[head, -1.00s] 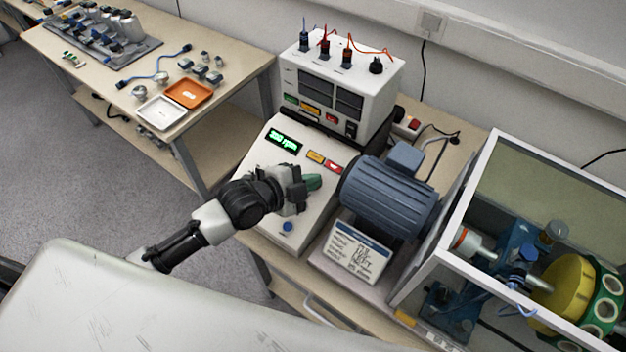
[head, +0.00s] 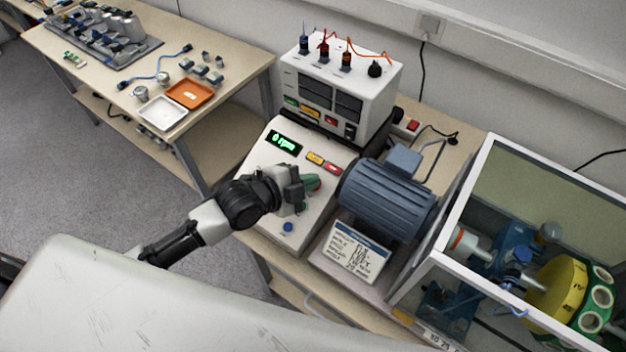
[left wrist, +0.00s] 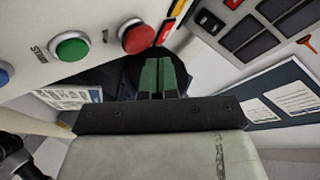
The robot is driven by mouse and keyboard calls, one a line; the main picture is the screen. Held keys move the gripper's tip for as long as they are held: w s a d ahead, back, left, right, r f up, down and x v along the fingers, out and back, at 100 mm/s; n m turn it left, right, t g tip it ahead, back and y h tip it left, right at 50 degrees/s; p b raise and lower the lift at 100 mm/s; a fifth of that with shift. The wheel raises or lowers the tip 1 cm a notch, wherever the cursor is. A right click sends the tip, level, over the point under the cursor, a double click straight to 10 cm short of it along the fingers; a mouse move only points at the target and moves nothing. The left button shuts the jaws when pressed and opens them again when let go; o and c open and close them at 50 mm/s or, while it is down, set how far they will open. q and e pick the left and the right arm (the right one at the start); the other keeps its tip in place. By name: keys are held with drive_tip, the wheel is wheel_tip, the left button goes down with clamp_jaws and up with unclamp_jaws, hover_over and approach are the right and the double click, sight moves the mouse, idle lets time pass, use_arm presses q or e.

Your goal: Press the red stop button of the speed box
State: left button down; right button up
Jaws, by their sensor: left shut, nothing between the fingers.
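The speed box (head: 262,160) is a pale sloped box whose green display (head: 284,141) reads 0 rpm. My left gripper (head: 312,184) is over its front panel, shut and empty, with green fingertips. In the left wrist view, the fingertips (left wrist: 160,75) are close beside the round red stop button (left wrist: 137,37); I cannot tell whether they touch it. The green start button (left wrist: 70,46) is to the left of the red one. In the head view, the gripper hides the red and green buttons. A blue button (head: 288,227) shows low on the panel. My right gripper is not in view.
A blue motor (head: 388,197) stands right of the speed box, with a card (head: 357,251) in front. A white meter box (head: 372,98) with cables is behind. A framed enclosure (head: 452,215) with a yellow wheel (head: 556,291) is at the right. A side table (head: 95,75) holds trays.

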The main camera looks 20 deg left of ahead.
use_arm(q)
drive_tip(key=r+p, duration=0.1)
drive_tip(key=s+r+p, duration=0.1)
drive_tip(key=r+p, duration=0.1)
drive_tip(key=s+r+p, duration=0.1)
drive_tip(key=shift+a+r+p, duration=0.25)
drive_tip(key=shift+a+p, duration=0.1)
drive_tip(key=shift+a, duration=0.05)
idle(0.6)
